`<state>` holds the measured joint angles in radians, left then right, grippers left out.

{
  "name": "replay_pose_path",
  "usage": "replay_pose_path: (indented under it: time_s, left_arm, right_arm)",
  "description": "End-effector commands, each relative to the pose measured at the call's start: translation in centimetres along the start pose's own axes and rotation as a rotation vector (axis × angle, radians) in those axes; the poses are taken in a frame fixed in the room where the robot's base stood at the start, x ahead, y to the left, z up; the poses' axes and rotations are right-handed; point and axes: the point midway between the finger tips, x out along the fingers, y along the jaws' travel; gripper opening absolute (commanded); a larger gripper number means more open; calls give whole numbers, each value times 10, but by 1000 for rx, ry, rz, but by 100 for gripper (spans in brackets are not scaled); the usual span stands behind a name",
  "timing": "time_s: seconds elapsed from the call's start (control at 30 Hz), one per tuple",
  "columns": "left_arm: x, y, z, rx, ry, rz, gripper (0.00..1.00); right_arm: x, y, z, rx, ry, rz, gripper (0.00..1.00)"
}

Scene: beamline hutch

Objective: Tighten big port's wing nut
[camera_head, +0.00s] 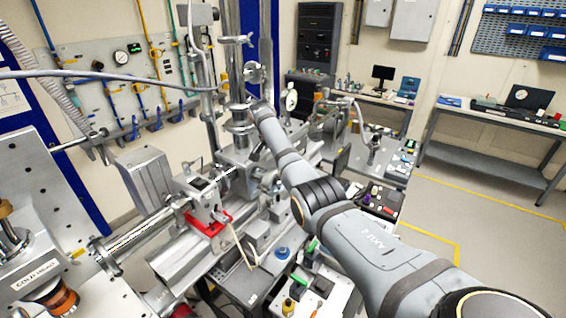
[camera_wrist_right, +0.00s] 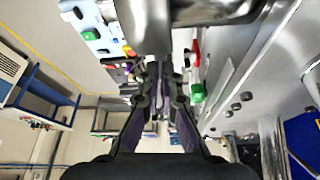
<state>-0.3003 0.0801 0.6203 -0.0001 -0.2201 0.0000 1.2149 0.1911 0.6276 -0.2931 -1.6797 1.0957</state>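My right arm reaches in from the lower right of the head view to the steel chamber (camera_head: 238,160) at the middle of the beamline. Its wrist end is beside the vertical steel column (camera_head: 239,75), and the gripper is mostly hidden there. In the right wrist view my right gripper (camera_wrist_right: 160,68) has two dark fingers running toward a shiny steel cylindrical part (camera_wrist_right: 148,25). The fingertips look close together just below this part; I cannot tell whether they touch it or grip anything. The wing nut cannot be made out, and I cannot tell which fitting is the big port. My left gripper is not in view.
A grey hose (camera_head: 130,75) crosses the upper left. A red-based clamp block (camera_head: 205,205) and a steel tube (camera_head: 135,238) lie left of the chamber. A tool tray (camera_head: 318,290) stands at the front. Workbenches (camera_head: 490,120) stand at the back right, with open floor before them.

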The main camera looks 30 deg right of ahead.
Motion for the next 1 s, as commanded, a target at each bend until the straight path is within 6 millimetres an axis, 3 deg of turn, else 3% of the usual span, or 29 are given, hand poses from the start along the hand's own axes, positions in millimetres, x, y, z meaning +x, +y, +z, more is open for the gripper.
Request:
replay_pose_path:
  time_s: [0.67, 0.73, 1.0]
  left_arm:
    - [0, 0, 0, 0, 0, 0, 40]
    - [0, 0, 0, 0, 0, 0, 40]
    - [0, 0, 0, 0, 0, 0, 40]
  right_arm:
    - [-3, -2, -2, 52, 3, 14, 0]
    - [-2, -2, -2, 52, 3, 14, 13]
    - [-1, -1, -1, 50, 1, 18, 13]
